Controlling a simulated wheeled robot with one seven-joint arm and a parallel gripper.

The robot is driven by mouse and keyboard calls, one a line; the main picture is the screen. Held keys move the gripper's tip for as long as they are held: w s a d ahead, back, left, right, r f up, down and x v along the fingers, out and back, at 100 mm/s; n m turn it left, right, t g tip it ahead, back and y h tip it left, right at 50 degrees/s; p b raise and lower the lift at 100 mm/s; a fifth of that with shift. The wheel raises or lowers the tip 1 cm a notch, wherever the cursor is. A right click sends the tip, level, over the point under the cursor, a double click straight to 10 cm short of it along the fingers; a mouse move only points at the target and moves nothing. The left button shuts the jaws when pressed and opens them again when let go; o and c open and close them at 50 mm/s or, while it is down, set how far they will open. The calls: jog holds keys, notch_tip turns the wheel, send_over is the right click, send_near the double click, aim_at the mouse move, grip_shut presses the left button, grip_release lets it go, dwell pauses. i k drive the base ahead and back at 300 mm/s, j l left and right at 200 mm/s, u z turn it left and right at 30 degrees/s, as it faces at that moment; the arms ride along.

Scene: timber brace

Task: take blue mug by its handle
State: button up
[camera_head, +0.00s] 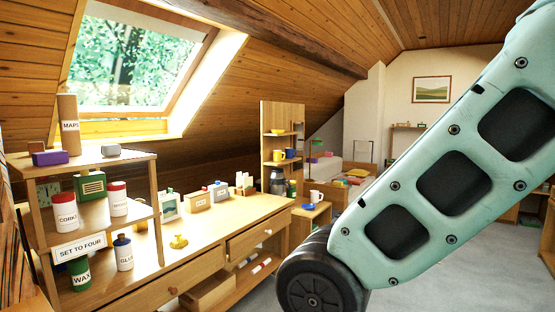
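A small blue mug (290,153) stands far off on a shelf of the wooden rack against the back of the attic, just right of a yellow mug (278,156). It is too small for me to tell which way its handle points. My arm, pale green with dark openings, crosses the right side of the view and ends low in the middle at a dark round joint. My gripper is not in view, so its state and its distance from the blue mug do not show.
A long wooden workbench (215,236) with drawers runs along the left wall. An open shelf unit (146,170) with jars stands at the near left. Grey floor (410,290) shows at the lower right.

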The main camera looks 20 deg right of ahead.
aim_at(289, 151)
jog(key=i+l+z, duration=0.35)
jog(key=i, duration=0.3)
jog(key=i+l+z, duration=0.3)
jog(key=i, duration=0.4)
jog(key=i+z, duration=0.35)
jog(key=i, duration=0.35)
jog(key=i+l, duration=0.1)
jog(key=i, duration=1.95)
jog(key=i+l+u, duration=0.1)
jog(key=i+u, duration=0.25)
jog(key=i, duration=0.15)
jog(key=i+l+u, duration=0.3)
jog(key=i, duration=0.15)
jog(key=i+l+u, duration=0.2)
jog(key=i+u, duration=0.15)
jog(key=i, duration=0.1)
